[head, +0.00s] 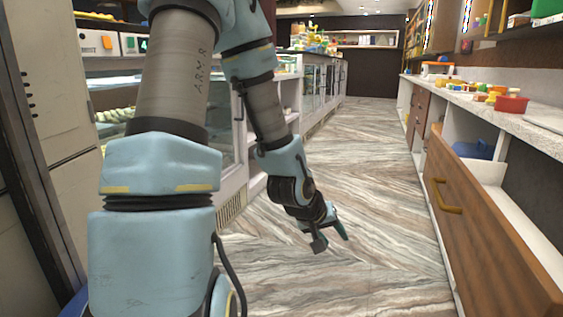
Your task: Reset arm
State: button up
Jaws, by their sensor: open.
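My arm, light blue and grey, fills the left and middle of the head view. It bends at the top and reaches down over the aisle floor. My gripper (331,238) hangs at its end, pointing down and to the right. Its fingers are apart, with nothing seen between them. It is over bare floor, apart from the counters on both sides.
Glass display cases (312,82) line the left behind my arm. Below, an open wooden drawer (478,215) juts into the aisle. The striped floor (372,150) is clear.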

jog(key=s+a+r+g+y, duration=0.2)
jog(key=s+a+r+y, duration=0.1)
jog(key=a, duration=0.7)
jog(key=s+a+r+g+y, duration=0.1)
jog(key=s+a+r+y, duration=0.2)
jog(key=a, duration=0.7)
notch_tip(320, 180, up, 21)
jog(key=p, duration=2.1)
